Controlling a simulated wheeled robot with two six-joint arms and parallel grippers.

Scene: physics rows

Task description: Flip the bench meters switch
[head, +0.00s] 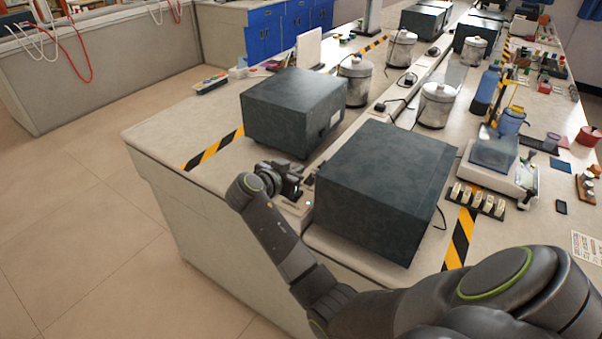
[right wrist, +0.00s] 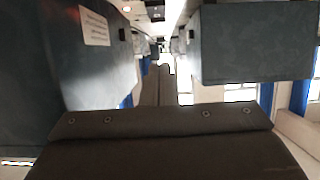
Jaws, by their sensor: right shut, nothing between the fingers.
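Two dark grey boxes, which look like the bench meters, stand on the bench: a near one (head: 385,185) and a farther one (head: 292,108). My right gripper (head: 297,188) is shut and empty, by the gap between them, left of the near box. A small beige block with a tiny light (head: 303,205) sits beside the gripper; I cannot tell if it holds the switch. In the right wrist view, the shut fingers (right wrist: 165,82) point between two dark box sides (right wrist: 245,45); one bears a white label (right wrist: 94,25). No switch lever is clear. My left gripper is not in view.
The bench (head: 160,133) has yellow-black tape (head: 215,148) near its edge. Lidded metal canisters (head: 355,80) stand behind the boxes. A scale (head: 495,165) and several small bottles crowd the right side. The floor at left is clear.

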